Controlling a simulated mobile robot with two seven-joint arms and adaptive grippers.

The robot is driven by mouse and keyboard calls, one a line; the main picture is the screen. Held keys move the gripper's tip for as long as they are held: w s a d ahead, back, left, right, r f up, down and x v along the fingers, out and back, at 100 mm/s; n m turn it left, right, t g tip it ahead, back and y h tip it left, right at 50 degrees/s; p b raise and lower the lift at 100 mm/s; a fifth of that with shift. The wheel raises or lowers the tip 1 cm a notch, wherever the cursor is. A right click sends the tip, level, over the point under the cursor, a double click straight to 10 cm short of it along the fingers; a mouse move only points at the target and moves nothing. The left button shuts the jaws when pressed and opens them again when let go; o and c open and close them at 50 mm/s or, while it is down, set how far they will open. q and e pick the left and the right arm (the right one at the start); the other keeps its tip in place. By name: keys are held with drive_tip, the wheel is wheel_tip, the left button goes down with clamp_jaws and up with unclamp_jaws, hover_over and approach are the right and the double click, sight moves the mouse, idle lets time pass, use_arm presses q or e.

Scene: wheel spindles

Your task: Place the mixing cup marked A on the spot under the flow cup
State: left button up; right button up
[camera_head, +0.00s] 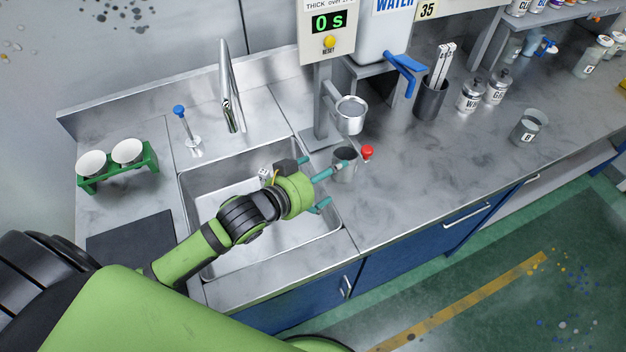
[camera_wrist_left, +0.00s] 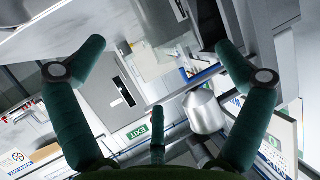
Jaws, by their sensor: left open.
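A grey mixing cup (camera_head: 344,168) stands on the counter by the sink's right edge, just below and in front of the metal flow cup (camera_head: 350,116). No letter shows on it, and I cannot tell whether it is exactly on the spot. My left gripper (camera_head: 326,183) is open, its teal fingers spread beside the cup; one fingertip overlaps it in the head view. In the left wrist view the open gripper (camera_wrist_left: 160,85) shows empty space between its fingers, with a metal flow cup (camera_wrist_left: 205,112) beyond. Another grey cup (camera_head: 528,127), marked B, stands farther right. My right gripper is not in view.
The sink (camera_head: 235,215) lies under my left arm. A red knob (camera_head: 367,152) is close right of the cup. The timer stand (camera_head: 322,105) rises behind. A dark holder (camera_head: 430,100) and labelled bottles (camera_head: 471,96) stand farther back. The front right counter is clear.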

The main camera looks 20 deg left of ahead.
use_arm(q)
drive_tip(key=v, duration=0.4)
drive_tip(key=shift+w+r, duration=0.1)
idle(0.4)
